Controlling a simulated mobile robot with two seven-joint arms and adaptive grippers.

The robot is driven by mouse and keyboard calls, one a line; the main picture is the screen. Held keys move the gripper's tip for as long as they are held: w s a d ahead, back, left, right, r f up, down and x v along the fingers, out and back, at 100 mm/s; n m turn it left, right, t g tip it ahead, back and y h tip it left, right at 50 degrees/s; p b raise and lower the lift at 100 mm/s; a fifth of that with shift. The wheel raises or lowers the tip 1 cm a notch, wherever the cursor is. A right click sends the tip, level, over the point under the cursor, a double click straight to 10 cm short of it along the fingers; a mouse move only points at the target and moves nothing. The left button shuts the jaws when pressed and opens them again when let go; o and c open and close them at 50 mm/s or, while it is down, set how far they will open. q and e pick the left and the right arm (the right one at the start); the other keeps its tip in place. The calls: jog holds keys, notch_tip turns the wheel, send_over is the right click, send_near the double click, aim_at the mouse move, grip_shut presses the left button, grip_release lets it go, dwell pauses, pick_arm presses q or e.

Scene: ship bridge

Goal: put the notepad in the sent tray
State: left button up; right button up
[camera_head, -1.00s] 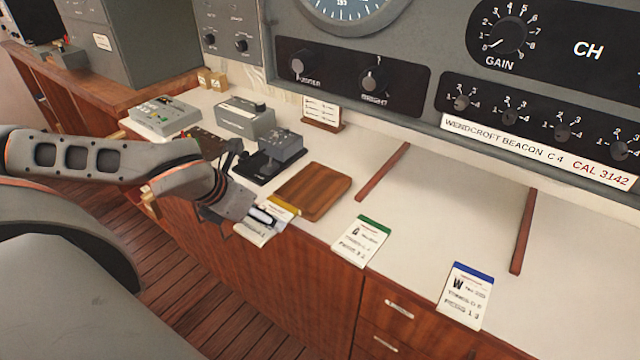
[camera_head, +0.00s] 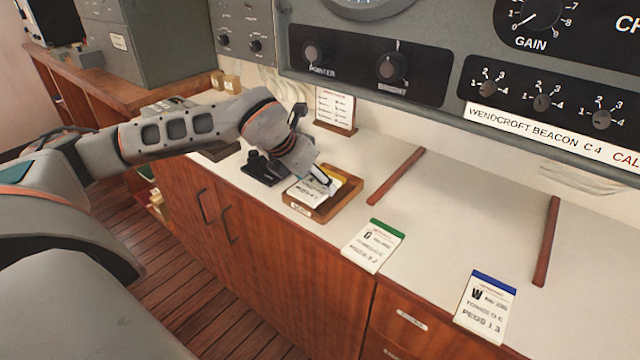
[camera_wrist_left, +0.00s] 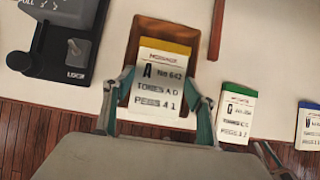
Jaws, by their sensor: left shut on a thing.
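The notepad with the yellow top band (camera_head: 304,189) is over the brown wooden tray (camera_head: 347,196), which has a small label on its front edge. My left gripper (camera_head: 325,181) is shut on this notepad and partly covers it in the head view. In the left wrist view the notepad (camera_wrist_left: 162,72) lies between the two fingers of the left gripper (camera_wrist_left: 160,98), with the tray (camera_wrist_left: 150,21) behind it. I cannot tell whether the notepad touches the tray floor. My right gripper is not in view.
A green-topped notepad (camera_head: 372,247) and a blue-topped notepad (camera_head: 487,306) lie along the counter's front edge to the right. Wooden strips (camera_head: 396,176) (camera_head: 547,240) divide the pale counter. A black lever unit (camera_wrist_left: 72,42) stands left of the tray. An instrument panel rises behind.

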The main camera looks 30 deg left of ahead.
aim_at(310, 190)
pick_arm(q)
jog(key=w, duration=0.2)
jog(key=shift+w+d, duration=0.15)
jog(key=shift+w, duration=0.25)
notch_tip(310, 190, down, 4)
jog(key=shift+r, duration=0.2)
jog(key=o, duration=0.8)
jog(key=shift+r, duration=0.1)
jog(key=v, duration=0.7)
jog(key=shift+s+r, duration=0.15)
